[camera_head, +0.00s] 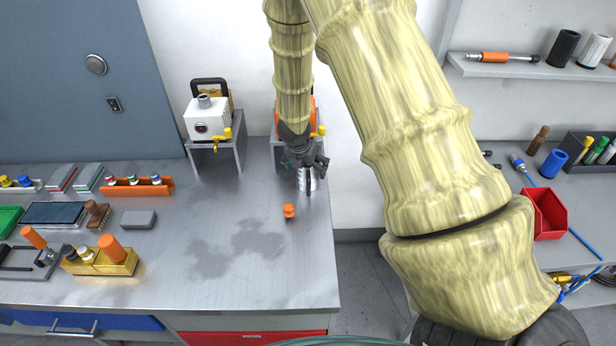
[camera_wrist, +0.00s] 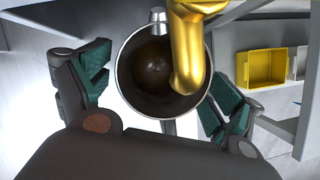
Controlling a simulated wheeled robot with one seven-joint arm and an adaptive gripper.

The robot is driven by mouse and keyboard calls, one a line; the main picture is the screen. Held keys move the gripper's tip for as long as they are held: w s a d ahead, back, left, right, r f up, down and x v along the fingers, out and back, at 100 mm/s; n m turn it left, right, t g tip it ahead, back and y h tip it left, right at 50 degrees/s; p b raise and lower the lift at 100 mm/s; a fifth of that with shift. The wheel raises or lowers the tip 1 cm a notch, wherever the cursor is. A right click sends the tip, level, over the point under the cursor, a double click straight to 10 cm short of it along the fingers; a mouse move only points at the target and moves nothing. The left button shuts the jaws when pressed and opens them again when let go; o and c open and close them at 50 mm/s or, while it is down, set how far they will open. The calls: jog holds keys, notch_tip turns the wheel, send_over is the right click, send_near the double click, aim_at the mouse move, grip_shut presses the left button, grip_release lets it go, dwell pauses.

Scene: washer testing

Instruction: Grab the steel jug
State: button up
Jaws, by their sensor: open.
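The steel jug (camera_head: 313,184) stands on the metal bench near its right edge, in front of the orange machine's stand. It is partly covered by my gripper (camera_head: 308,172). In the wrist view, the jug (camera_wrist: 133,70) shows its round open rim and dark inside, with a small tab at the top of the rim. My gripper (camera_wrist: 163,95) is open, one teal-padded finger on each side of the jug.
A white machine (camera_head: 207,120) stands on a metal stand at the back, left of my gripper. A small orange-topped object (camera_head: 289,211) sits in front of the jug. The bench (camera_head: 200,235) has free room at front centre. A yellow bin (camera_wrist: 266,69) shows right in the wrist view.

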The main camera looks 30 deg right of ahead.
jog(key=shift+s+r, duration=0.1)
jog(key=shift+w, duration=0.2)
jog(key=c, duration=1.2)
jog(key=shift+o, duration=0.2)
jog(key=shift+s, duration=0.1)
jog(key=shift+r, duration=0.1)
